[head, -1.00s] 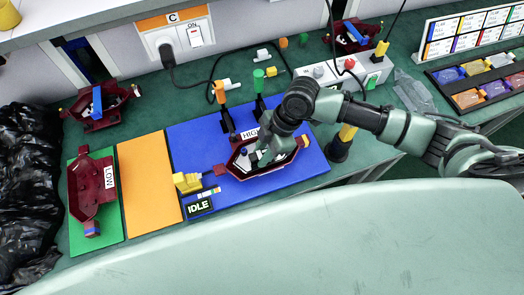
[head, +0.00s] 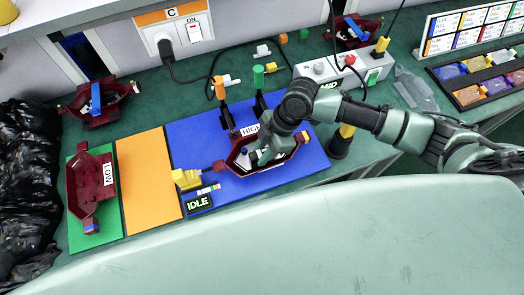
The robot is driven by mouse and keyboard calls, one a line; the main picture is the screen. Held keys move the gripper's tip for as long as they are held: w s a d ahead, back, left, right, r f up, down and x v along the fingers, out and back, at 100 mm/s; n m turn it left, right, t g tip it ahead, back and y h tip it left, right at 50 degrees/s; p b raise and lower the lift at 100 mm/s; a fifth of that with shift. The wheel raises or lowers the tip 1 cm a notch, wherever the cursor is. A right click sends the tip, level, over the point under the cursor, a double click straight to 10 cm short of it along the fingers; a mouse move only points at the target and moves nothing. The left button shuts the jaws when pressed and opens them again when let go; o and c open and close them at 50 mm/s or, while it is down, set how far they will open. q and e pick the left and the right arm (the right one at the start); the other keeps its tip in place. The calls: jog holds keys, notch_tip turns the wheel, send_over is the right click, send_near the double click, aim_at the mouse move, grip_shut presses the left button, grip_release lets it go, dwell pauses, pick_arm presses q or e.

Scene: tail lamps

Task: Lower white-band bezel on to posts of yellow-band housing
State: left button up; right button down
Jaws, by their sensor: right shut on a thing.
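My right gripper (head: 258,157) reaches down inside the dark red lamp part (head: 233,164) marked HIGH, over the blue mat (head: 190,140). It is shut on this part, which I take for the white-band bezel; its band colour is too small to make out. The arm and wrist cover part of it. I cannot tell from this angle whether a housing with posts lies beneath it, or whether the two touch. A yellow block (head: 187,179) stands at its left end. My left gripper is not in view.
Another dark red part (head: 85,182), marked LOW, lies on the green mat (head: 112,222). The orange mat (head: 148,182) is clear. Orange and green-topped clamps (head: 259,100) stand behind the work. A grey control box (head: 330,75) and cables are at the back right.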

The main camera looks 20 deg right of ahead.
jog(key=c, duration=1.1)
grip_release()
jog(key=shift+s+f, duration=0.1)
jog(key=shift+s, duration=0.05)
jog(key=shift+d+r, duration=0.2)
jog(key=shift+r, duration=0.3)
jog(key=b+v, duration=0.1)
jog(key=v, duration=0.6)
jog(key=shift+w, duration=0.25)
